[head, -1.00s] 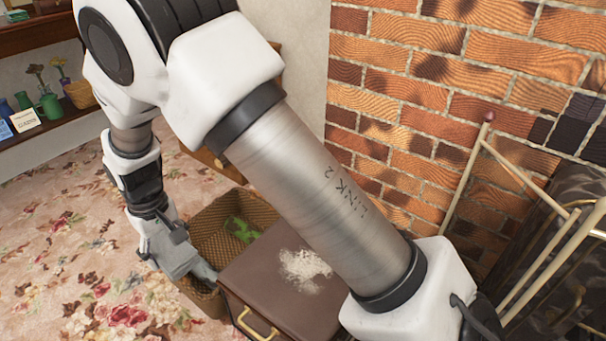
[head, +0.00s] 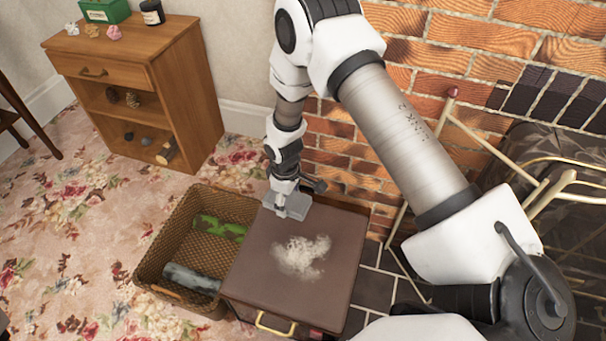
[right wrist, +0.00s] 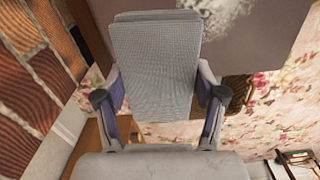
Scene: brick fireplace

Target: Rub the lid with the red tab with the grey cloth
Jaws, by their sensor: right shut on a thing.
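The brown lid (head: 255,262) is the flat top of a box with a brass handle, beside the basket. A pale powdery patch (head: 303,256) lies on its middle. My right gripper (head: 287,190) is shut on the folded grey cloth (head: 296,207) at the lid's back left corner. In the right wrist view the cloth (right wrist: 155,65) sits between both fingers (right wrist: 158,105), with the powder past its far end. I cannot tell whether the cloth touches the lid. My left gripper is not in view.
A wicker basket (head: 150,265) left of the box holds a green item (head: 218,227) and a dark grey roll (head: 192,278). A wooden cabinet (head: 185,85) stands behind at left. The brick wall (head: 330,150) and brass fire rails (head: 540,215) bound the back and right.

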